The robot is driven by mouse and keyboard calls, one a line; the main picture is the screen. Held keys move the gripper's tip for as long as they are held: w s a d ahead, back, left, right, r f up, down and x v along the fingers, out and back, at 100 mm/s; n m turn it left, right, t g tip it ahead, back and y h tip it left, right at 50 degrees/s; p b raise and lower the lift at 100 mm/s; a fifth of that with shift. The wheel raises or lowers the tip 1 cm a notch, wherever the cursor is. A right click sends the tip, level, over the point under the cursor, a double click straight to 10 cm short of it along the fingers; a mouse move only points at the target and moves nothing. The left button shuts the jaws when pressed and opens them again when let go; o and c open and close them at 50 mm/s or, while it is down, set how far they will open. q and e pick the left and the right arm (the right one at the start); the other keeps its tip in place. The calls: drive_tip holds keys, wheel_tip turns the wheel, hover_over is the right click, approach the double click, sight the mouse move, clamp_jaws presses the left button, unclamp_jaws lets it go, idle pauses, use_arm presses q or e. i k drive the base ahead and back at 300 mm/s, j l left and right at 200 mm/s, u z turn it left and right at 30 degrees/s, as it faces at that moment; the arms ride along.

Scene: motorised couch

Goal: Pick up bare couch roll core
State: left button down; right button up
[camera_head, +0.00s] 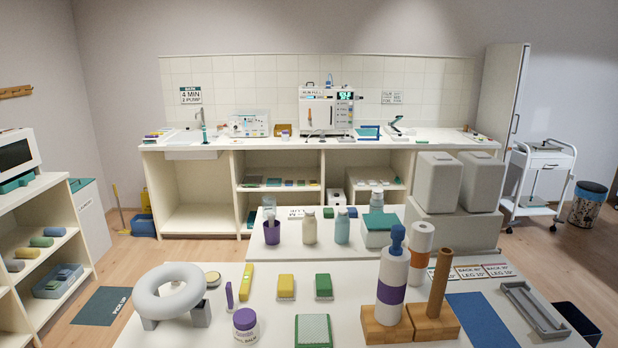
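A bare brown tube, which looks like the couch roll core (438,284), stands nearly upright on a wooden block (434,322) at the right of the near table. Just left of it, a white cylinder with a purple band and blue top (393,272) stands on a second wooden block (386,328). Behind them is a white roll with an orange band (420,245), its lower part partly hidden. Neither my left nor my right gripper is in view.
The near table (265,262) also holds a grey ring cushion (169,292), a purple-lidded jar (245,324), yellow and green blocks, a blue mat (481,318) and a grey tray (533,308). Two grey cushions (436,182) stand behind. A counter runs along the back wall.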

sight(445, 255)
drive_tip(key=l+z, duration=0.25)
drive_tip(key=i+l+z, duration=0.25)
drive_tip(key=l, duration=0.15)
drive_tip(key=l+z, duration=0.25)
drive_tip(key=i+l+z, duration=0.25)
drive_tip(key=l, duration=0.1)
